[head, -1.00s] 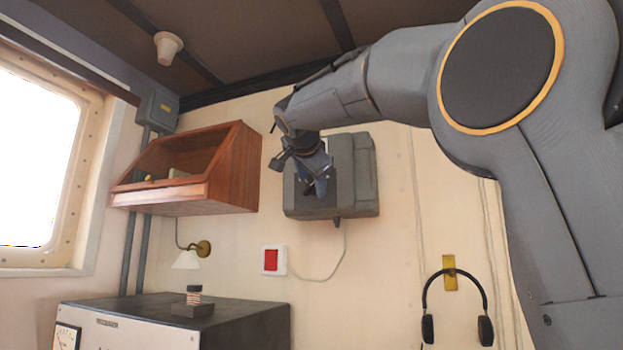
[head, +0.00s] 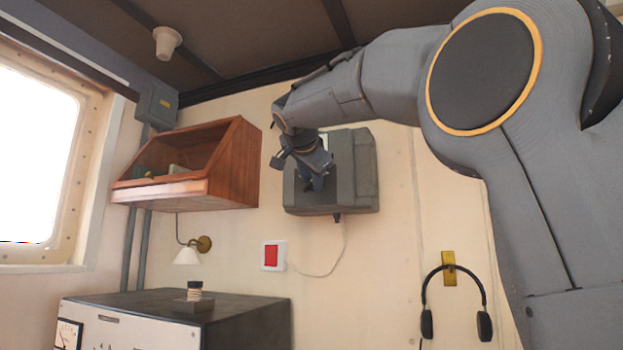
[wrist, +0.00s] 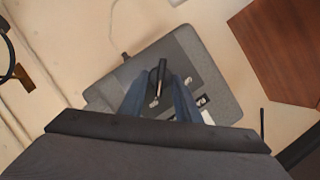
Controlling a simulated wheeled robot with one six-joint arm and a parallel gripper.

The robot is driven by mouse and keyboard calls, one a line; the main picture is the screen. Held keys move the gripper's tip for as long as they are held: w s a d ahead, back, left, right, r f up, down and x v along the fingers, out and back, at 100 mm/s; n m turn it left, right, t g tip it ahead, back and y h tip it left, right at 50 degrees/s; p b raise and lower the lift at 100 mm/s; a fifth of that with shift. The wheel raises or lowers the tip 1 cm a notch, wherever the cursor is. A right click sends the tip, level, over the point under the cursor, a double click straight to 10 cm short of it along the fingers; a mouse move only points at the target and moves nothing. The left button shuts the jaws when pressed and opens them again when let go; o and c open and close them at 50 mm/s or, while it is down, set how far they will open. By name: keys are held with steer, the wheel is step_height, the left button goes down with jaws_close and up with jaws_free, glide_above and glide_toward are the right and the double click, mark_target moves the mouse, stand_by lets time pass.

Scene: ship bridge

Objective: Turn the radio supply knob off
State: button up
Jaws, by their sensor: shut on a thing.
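The radio supply box (head: 358,180) is a grey unit on the back wall, right of the wooden shelf. It also shows in the wrist view (wrist: 205,60), with a small dark window and pale labels on its face. The supply knob (wrist: 161,70) is a black bar, standing nearly along the line of the fingers and tilted slightly. My gripper (head: 316,183) is at the lower front of the box. In the wrist view its two blue-grey fingers (wrist: 159,88) lie either side of the knob and are shut on it. The knob's base is partly hidden.
A wooden shelf (head: 235,170) juts out left of the box. Below are a red wall switch (head: 271,255), a brass lamp (head: 188,256) and a dark-topped cabinet (head: 245,305). Headphones (head: 483,325) hang at lower right. A cable runs from the box's underside.

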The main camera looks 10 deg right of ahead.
steer(key=n+g+h+p, duration=0.1)
steer(key=n, duration=0.1)
steer(key=n+g+p, duration=0.1)
steer(key=p, duration=0.1)
steer(key=n+h+p, duration=0.1)
steer(key=n+p, duration=0.1)
steer(key=shift+w+a+r+n+g+h, duration=0.2)
steer(key=shift+w+a+n+g+h, duration=0.1)
steer(key=shift+a+g, duration=0.1)
steer(key=n+h+p, duration=0.1)
steer(key=n+g+h+p, duration=0.1)
steer(key=n, duration=0.1)
steer(key=shift+w+a+f, duration=0.1)
steer(key=shift+a, duration=0.1)
steer(key=shift+w+a+f+n+g+h+p, duration=0.15)
steer(key=shift+n+h+p, duration=0.25)
steer(key=shift+n, duration=0.4)
steer(key=shift+s+d+n+g+h+p, duration=0.15)
steer(key=shift+n+h+p, duration=0.1)
steer(key=shift+n+h, duration=0.4)
steer(key=shift+w+a+n, duration=0.1)
steer(key=shift+w+n, duration=0.05)
steer(key=shift+n, duration=0.1)
steer(key=o, duration=1.1)
steer(key=shift+c, duration=0.2)
steer(key=shift+a, duration=0.1)
